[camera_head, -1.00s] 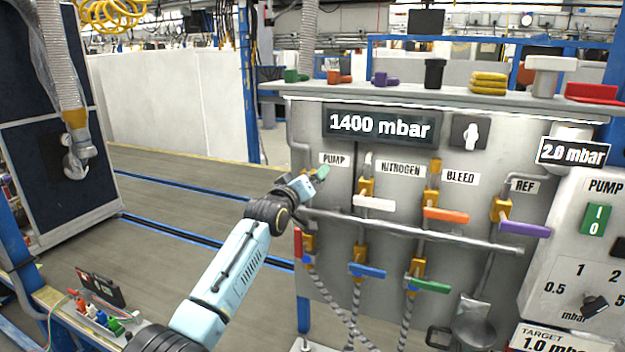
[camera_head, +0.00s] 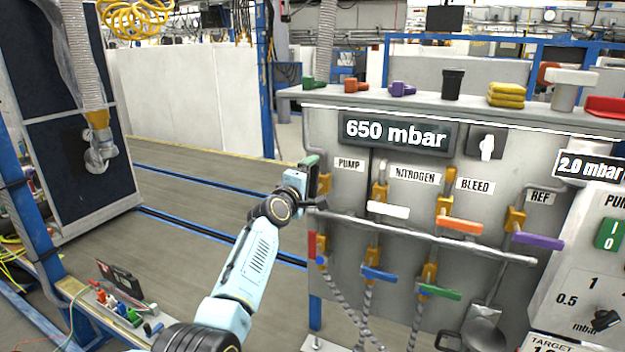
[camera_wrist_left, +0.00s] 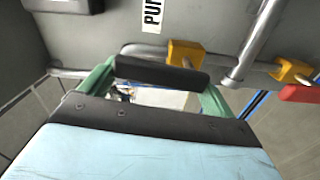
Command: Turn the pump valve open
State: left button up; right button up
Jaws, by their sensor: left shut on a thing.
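My left gripper (camera_head: 311,172) is at the upper left edge of the grey valve panel, beside the PUMP label (camera_head: 349,164). In the left wrist view its green-tipped fingers (camera_wrist_left: 160,82) are shut on the dark bar-shaped pump valve handle (camera_wrist_left: 160,71). The yellow valve body (camera_wrist_left: 185,53) sits behind the handle, against the panel. In the head view the gripper and wrist largely hide this valve. The pressure display (camera_head: 395,132) reads 650 mbar. My right gripper is in neither view.
Right of the pump valve are white (camera_head: 388,209), orange (camera_head: 459,225) and purple (camera_head: 538,241) handles. A grey horizontal pipe (camera_head: 430,236) crosses below them. Red (camera_head: 312,245), blue (camera_head: 380,274) and green (camera_head: 440,292) handles sit lower. The floor left of the panel is open.

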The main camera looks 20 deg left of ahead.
pick_arm(q)
jog(key=shift+a+n, duration=0.15)
jog(key=shift+n, duration=0.35)
jog(key=shift+f, duration=0.1)
jog(key=o, duration=1.1)
jog(key=shift+o, duration=0.2)
jog(key=s+a+p, duration=0.1)
jog(key=s, duration=1.2)
jog(key=shift+s+a, duration=0.15)
jog(key=shift+a, duration=0.05)
